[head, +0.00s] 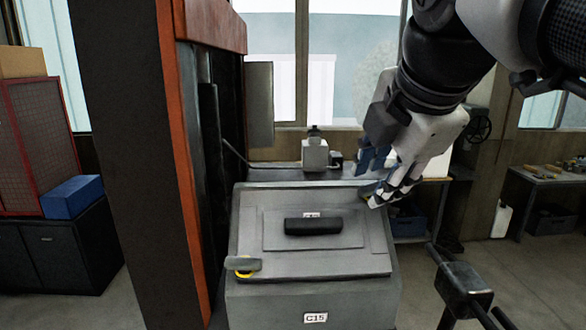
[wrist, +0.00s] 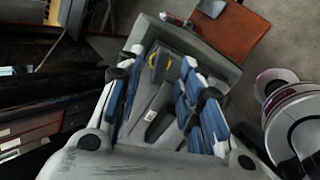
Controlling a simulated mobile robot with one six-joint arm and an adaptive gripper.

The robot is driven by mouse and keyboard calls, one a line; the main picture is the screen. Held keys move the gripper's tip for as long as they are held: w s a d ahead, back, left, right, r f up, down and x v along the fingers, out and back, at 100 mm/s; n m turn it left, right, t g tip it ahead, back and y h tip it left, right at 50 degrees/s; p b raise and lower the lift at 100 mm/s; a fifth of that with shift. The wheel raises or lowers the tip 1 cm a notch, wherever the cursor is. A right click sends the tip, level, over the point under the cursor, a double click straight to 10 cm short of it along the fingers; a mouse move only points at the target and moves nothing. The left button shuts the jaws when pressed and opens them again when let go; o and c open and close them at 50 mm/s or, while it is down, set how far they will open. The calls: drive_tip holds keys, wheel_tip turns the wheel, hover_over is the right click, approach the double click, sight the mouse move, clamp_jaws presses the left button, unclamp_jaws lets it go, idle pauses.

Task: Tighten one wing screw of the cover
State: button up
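The grey cover (head: 300,262) lies on a grey box and has a black handle (head: 314,226) on a raised plate. One wing screw (head: 244,266), a grey wing with a yellow ring, sits at its near left corner. My gripper (head: 370,182) is open and empty at the cover's far right corner; its fingers hide that corner. In the wrist view, my gripper (wrist: 162,58) has its blue-padded fingers spread, with a yellow-ringed wing screw (wrist: 159,62) seen between the tips. I cannot tell whether they touch it. The handle also shows in the wrist view (wrist: 157,126).
A dark post with orange edges (head: 125,150) stands close left of the box. A bench (head: 285,179) with small equipment is behind it. A dark bar with a block (head: 465,287) is at the front right. Open floor (head: 525,275) lies to the right.

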drive_tip(key=shift+b+x, duration=0.55)
drive_tip(key=shift+x, duration=0.7)
clamp_jaws()
drive_tip(key=m, duration=0.4)
drive_tip(key=shift+m, duration=0.3)
